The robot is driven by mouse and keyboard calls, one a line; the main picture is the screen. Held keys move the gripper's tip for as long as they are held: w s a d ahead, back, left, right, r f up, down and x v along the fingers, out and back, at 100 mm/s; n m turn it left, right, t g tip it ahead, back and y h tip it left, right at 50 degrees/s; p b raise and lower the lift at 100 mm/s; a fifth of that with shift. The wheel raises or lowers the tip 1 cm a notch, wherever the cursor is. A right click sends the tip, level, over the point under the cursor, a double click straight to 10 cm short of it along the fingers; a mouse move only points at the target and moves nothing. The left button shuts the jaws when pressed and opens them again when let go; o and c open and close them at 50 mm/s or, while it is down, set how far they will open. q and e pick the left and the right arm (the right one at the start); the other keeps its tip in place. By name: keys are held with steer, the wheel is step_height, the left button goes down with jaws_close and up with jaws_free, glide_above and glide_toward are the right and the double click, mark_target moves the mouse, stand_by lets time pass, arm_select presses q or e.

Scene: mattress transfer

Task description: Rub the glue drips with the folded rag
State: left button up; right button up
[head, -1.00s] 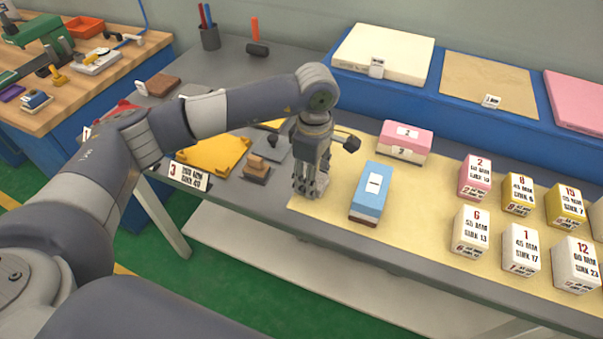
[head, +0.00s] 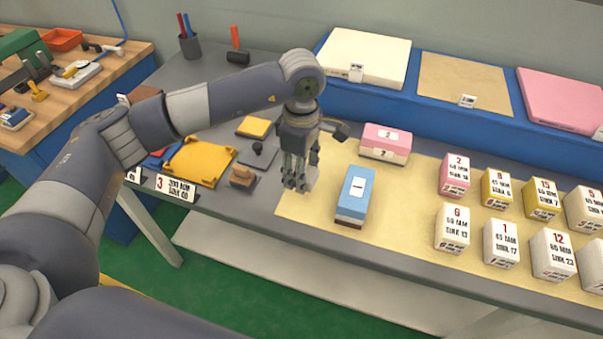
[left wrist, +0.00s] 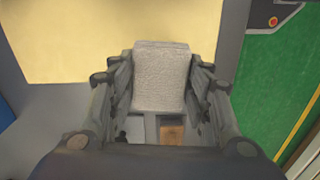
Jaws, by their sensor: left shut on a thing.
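My left gripper (head: 296,186) is over the left end of the tan mat (head: 310,212), just left of a blue-topped block. In the left wrist view its fingers are closed on both sides of a light grey, textured folded rag (left wrist: 161,78). In the head view the fingers hide most of the rag, and I cannot tell whether it touches the surface. I cannot make out any glue drips. My right gripper is in neither view.
The blue-topped block (head: 356,188) and a pink-topped block (head: 386,138) stand close by. Several numbered blocks fill the mat's right side. A wooden stamp (head: 242,176) and a yellow tray (head: 198,160) lie left of the gripper. A blue ledge (head: 420,105) runs behind.

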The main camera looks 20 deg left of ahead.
arm_select(q)
steer(key=shift+r, duration=0.6)
steer(key=shift+r+p, duration=0.55)
steer(key=shift+r, duration=1)
